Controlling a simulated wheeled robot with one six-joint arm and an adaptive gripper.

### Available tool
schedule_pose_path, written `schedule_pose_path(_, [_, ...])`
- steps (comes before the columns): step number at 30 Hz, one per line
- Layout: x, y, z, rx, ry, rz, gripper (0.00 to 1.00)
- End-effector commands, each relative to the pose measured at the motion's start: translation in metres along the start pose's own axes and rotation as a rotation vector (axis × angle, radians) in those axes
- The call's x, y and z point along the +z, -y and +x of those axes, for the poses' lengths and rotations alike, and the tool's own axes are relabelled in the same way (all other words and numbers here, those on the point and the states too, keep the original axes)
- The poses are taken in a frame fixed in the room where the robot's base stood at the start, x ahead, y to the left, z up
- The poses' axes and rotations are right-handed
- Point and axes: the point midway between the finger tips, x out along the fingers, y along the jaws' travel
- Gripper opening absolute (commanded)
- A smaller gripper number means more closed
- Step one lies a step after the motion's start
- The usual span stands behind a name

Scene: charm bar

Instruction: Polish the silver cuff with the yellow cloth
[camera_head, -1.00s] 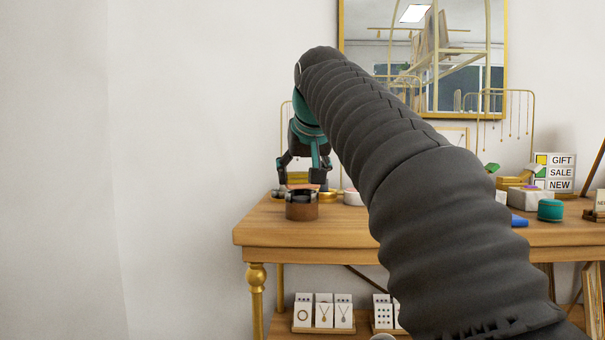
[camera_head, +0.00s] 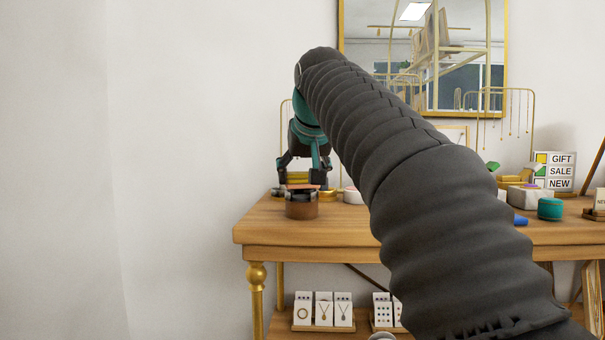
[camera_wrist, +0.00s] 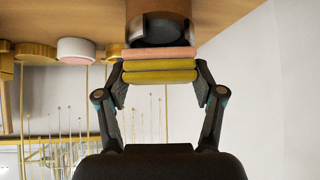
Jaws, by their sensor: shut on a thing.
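My gripper (camera_wrist: 160,76) is shut on the folded yellow cloth (camera_wrist: 160,70), which spans between its two fingers. A pinkish layer (camera_wrist: 158,53) lies along the cloth's far side; I cannot tell whether it is part of the cloth. The silver cuff (camera_wrist: 158,32), looking dark grey, sits around a round brown stand (camera_wrist: 165,8) just beyond this layer. They look very close; contact is unclear. In the head view my gripper (camera_head: 304,182) is just above the cuff (camera_head: 300,196) and brown stand (camera_head: 302,211) near the table's left end.
The wooden table (camera_head: 380,233) has a free front strip. A teal jar (camera_head: 550,209) and a sign (camera_head: 560,171) stand at the right. My arm hides the table's middle.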

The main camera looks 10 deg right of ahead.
Motion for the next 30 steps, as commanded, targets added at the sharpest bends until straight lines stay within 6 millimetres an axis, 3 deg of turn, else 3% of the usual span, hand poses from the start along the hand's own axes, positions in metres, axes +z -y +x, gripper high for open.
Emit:
schedule_pose_path(17, [0.004, 0.0, 0.004, 0.0, 0.0, 0.0, 0.34])
schedule_pose_path(30, [-0.006, 0.0, 0.014, 0.0, 0.001, 0.0, 0.34])
